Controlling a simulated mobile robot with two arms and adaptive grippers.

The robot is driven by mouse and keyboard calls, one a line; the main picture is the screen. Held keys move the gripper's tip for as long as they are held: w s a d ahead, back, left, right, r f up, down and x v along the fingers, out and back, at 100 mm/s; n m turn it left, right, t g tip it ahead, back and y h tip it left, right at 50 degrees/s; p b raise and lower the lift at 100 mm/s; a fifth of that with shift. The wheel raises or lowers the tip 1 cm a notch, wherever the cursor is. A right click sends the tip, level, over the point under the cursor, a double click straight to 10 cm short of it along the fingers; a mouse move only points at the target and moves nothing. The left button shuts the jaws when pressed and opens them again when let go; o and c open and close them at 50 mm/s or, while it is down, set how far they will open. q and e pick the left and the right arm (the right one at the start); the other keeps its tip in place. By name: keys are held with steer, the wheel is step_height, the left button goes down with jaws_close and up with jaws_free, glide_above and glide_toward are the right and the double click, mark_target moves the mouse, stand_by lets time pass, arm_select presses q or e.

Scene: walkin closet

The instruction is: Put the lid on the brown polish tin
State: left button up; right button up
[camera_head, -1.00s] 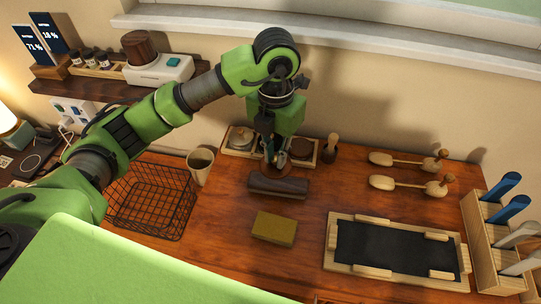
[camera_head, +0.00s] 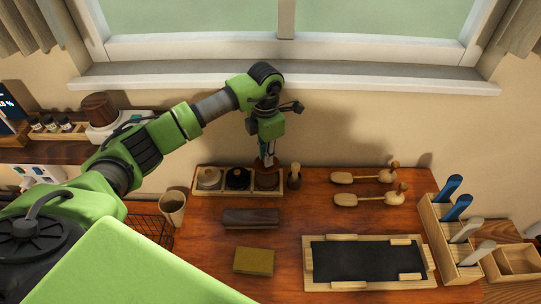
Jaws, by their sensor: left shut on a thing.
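A wooden tray (camera_head: 223,192) with three compartments stands against the wall at the back of the table. A tin with a greyish top (camera_head: 209,177) is in its left compartment and a dark, black-looking tin (camera_head: 238,178) is in the middle one. The brown polish tin (camera_head: 267,183) is in the right compartment, partly hidden. My left gripper (camera_head: 267,162) points down over this compartment, shut on a reddish-brown piece that looks like the lid (camera_head: 262,164). I cannot tell whether the lid touches the tin. My right gripper is not in view.
A small brush (camera_head: 294,177) stands close to the tray's right end. A dark brush or block (camera_head: 251,218) and a yellowish block (camera_head: 254,261) lie in front. Wooden shoe trees (camera_head: 366,199) and a black-matted tray (camera_head: 365,262) are to the right; a cup (camera_head: 173,208) is left.

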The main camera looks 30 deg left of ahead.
arm_select(q)
steer(key=shift+f+b, duration=1.9)
steer(key=shift+f, duration=1.1)
steer(key=shift+f+b, duration=0.15)
steer(key=shift+b, duration=0.5)
stand_by(0.4)
steer(key=o, duration=1.4)
